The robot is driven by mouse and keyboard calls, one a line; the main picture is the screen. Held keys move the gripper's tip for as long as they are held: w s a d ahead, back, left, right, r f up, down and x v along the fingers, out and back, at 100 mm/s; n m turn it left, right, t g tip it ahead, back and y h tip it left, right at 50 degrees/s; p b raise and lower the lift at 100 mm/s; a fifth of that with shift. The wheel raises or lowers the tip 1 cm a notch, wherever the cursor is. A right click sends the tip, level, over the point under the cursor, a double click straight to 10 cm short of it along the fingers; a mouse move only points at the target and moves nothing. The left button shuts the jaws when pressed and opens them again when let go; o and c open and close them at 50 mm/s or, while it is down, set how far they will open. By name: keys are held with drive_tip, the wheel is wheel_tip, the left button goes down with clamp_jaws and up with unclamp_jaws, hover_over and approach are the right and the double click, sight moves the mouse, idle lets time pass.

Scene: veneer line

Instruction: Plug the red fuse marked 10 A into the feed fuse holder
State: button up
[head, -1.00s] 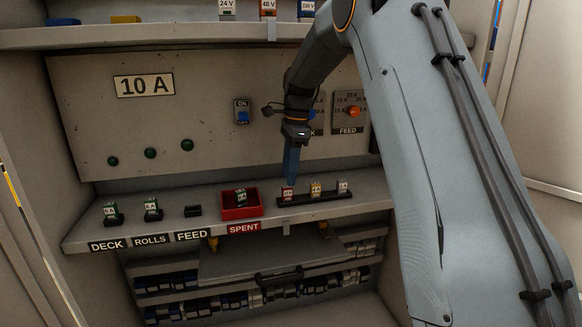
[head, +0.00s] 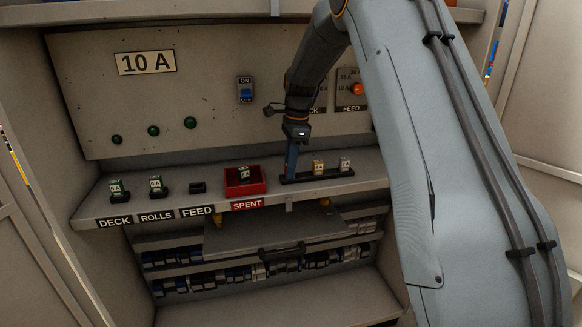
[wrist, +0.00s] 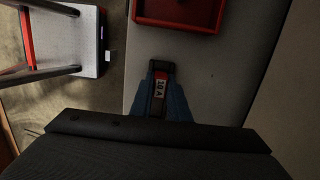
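My gripper (head: 291,162) points down at the left end of the black fuse rack (head: 328,175). The red fuse marked 10 A (wrist: 159,88) shows between my blue fingers in the wrist view. The fingers lie close along both its sides; whether they press on it I cannot tell. In the head view my fingers hide the fuse. The feed fuse holder (head: 198,188) is a small black block behind the FEED label (head: 197,211) on the shelf, and it looks empty.
An amber fuse (head: 318,167) and a white-faced fuse (head: 344,163) stand in the rack. A panel sign reads 10 A (head: 146,62).

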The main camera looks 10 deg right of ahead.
drive_tip(key=shift+r, duration=0.2)
clamp_jaws()
drive_tip(key=shift+r+p, duration=1.7)
drive_tip(key=shift+r, duration=0.4)
